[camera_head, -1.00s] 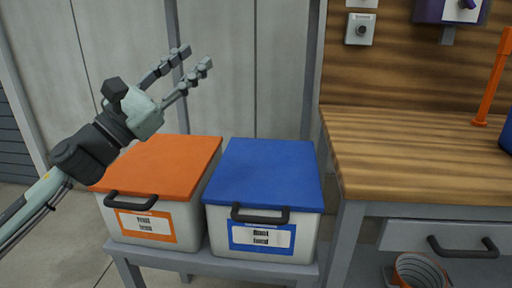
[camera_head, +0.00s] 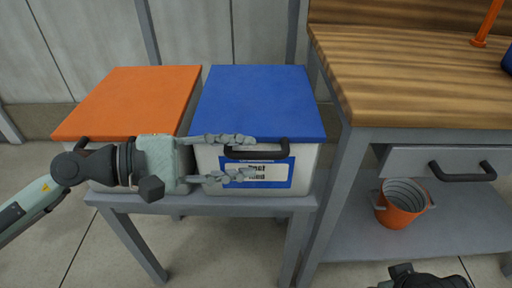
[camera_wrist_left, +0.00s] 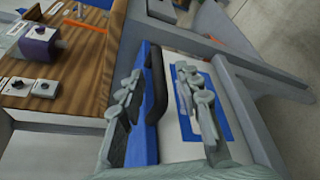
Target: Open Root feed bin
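The Root feed bin is the white bin with a blue lid (camera_head: 262,98), a blue-framed label (camera_head: 284,172) partly covered by a finger, and a dark handle (camera_head: 268,152) at the front. Its lid is shut. My left gripper (camera_head: 250,159) is open in front of the bin, coming from the left. Its fingertips lie above and below the left part of the handle in the head view. In the left wrist view the handle (camera_wrist_left: 156,88) shows between the two spread fingers; contact cannot be told. My right gripper's fingers are not in view.
An orange-lidded bin (camera_head: 135,98) stands to the left on the same grey stand (camera_head: 210,203), behind my left wrist. A wood-topped bench (camera_head: 420,80) with a drawer (camera_head: 410,162) stands close on the right. An orange bucket (camera_head: 400,206) sits on its lower shelf.

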